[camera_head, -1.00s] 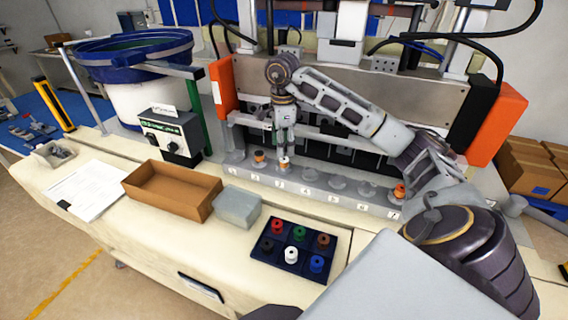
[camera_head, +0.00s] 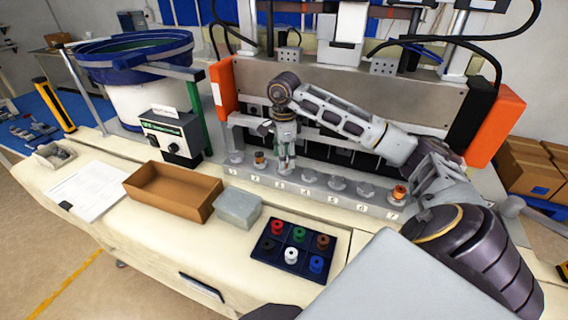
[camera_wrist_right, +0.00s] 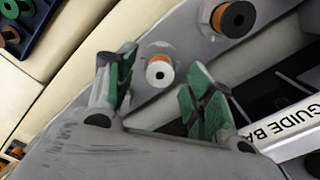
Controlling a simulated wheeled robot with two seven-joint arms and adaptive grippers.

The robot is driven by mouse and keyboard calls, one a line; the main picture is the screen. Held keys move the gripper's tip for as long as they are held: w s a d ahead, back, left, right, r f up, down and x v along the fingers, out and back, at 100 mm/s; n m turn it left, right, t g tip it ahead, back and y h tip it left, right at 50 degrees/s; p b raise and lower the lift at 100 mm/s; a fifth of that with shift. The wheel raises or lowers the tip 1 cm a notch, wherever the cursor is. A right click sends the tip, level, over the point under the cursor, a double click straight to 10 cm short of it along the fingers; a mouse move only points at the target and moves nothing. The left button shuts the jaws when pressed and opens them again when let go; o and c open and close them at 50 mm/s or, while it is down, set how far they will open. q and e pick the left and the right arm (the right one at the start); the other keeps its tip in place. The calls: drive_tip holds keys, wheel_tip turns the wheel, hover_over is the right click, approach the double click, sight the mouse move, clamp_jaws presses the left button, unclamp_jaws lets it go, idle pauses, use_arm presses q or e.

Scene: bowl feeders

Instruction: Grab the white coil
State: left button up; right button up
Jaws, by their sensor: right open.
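My right gripper (camera_head: 286,162) is over the numbered holder strip in the head view, pointing down, open. In the wrist view a white coil (camera_wrist_right: 158,72) with a dark centre hole and some copper colour beside it shows between the open fingers of the gripper (camera_wrist_right: 160,92). I see no clear contact. In the head view the gripper mostly hides this coil. Another white coil (camera_head: 291,255) stands in the dark tray (camera_head: 259,257) at the front. My left gripper is not in view.
On the strip (camera_head: 318,191) an orange coil (camera_head: 259,158) stands left of the gripper and another orange coil (camera_head: 399,192) near the right end. A brown box (camera_head: 172,192), a grey container (camera_head: 238,209) and a bowl feeder (camera_head: 135,62) stand to the left.

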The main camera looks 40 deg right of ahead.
drive_tip(key=shift+f, duration=0.45)
drive_tip(key=c, duration=1)
